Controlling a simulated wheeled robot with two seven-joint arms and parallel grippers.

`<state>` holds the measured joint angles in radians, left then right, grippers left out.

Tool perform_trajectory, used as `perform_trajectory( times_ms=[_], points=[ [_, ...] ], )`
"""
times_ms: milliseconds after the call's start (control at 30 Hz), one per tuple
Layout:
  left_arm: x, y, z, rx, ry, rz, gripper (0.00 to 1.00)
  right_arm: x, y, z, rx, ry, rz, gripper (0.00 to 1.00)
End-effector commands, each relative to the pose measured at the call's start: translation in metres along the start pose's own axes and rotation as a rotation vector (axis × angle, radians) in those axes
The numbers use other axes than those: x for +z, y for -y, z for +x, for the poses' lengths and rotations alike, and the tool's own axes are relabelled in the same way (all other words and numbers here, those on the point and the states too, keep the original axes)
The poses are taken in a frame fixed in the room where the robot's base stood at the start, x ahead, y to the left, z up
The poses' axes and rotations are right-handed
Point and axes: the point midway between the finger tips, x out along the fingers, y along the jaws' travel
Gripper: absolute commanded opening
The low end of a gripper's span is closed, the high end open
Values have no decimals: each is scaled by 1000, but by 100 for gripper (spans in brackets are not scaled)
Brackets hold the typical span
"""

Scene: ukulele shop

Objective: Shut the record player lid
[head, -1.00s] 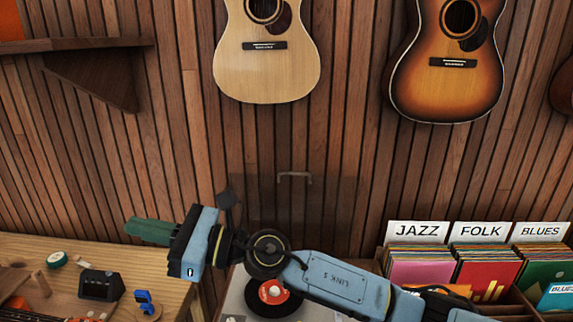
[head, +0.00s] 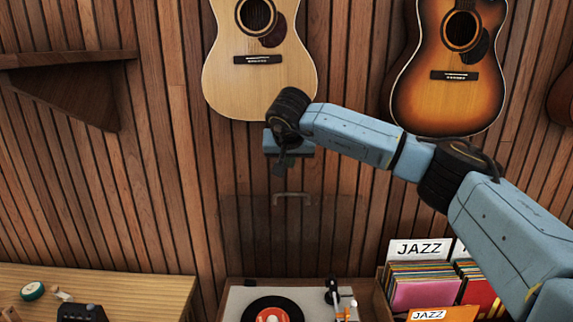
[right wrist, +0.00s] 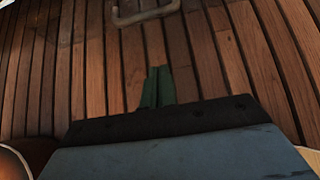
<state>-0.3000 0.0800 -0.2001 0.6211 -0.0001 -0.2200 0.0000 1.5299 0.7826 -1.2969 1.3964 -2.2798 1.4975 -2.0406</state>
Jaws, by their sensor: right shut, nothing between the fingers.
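The record player (head: 237,298) is at the bottom of the head view, with a black record with a red label and a tonearm. Its see-through lid (head: 300,235) stands raised against the wall, with a grey handle (head: 292,196) at its top edge. My left gripper is not in view.
A crate of records (head: 424,286) stands right of the player, partly behind my right arm. A wooden table (head: 140,288) with small items is on the left. A pale guitar (head: 225,85) and a sunburst guitar (head: 420,100) hang on the slatted wall.

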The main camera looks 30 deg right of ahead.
Motion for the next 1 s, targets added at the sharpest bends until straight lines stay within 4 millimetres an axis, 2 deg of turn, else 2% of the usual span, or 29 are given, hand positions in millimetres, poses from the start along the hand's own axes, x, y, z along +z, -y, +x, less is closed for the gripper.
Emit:
perform_trajectory(
  times_ms=[200,400,700,1000],
  points=[
    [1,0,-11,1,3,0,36,1,1,44,1,5,0,0],
    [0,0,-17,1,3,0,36,1,2,75,-1,4,0,0],
    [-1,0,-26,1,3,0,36,27,1,65,-4,3,-3,0],
    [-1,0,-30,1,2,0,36,39,1,62,-3,2,0,0]
  ],
)
